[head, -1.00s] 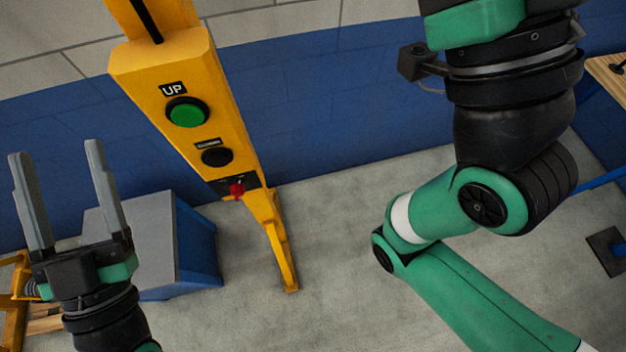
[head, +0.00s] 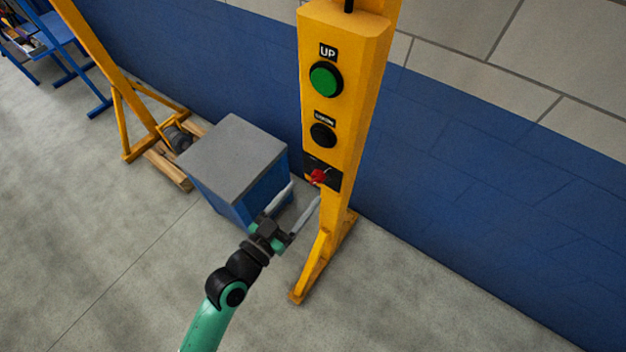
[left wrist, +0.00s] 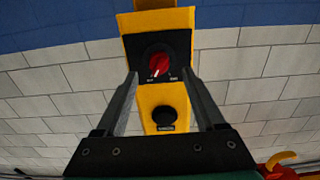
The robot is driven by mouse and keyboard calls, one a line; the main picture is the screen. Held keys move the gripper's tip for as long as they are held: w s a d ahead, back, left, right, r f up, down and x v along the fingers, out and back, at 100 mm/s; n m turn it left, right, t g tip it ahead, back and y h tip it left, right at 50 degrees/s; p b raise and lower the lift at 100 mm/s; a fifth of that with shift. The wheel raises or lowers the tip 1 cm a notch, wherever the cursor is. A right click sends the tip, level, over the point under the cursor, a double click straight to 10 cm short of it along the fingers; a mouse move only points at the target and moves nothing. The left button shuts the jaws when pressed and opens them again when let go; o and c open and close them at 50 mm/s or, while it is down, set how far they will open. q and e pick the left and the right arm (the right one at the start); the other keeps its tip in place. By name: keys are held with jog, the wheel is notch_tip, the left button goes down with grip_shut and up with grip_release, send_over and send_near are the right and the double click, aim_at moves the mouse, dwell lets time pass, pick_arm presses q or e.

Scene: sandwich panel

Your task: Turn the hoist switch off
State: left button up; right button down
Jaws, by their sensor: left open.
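The hoist switch is a red rotary knob (head: 319,176) on a black plate low on the yellow control post (head: 345,100). It also shows in the left wrist view as a red knob (left wrist: 159,65) with a pale pointer mark, the labels beneath too small to read. My left gripper (head: 305,193) is open and empty, its fingers just below and left of the knob in the head view. In the left wrist view its fingertips (left wrist: 160,74) stand on either side of the knob; I cannot tell whether they touch it. My right gripper is not in view.
A green UP button (head: 325,79) and a black button (head: 322,136) sit above the knob. A blue cabinet with a grey top (head: 235,155) stands left of the post. A yellow frame (head: 120,90) stands farther left. The front floor is clear.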

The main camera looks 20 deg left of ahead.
aim_at(313, 184)
pick_arm(q)
jog(key=w, duration=0.2)
jog(key=w+d, duration=0.1)
jog(key=w, duration=0.2)
grip_shut()
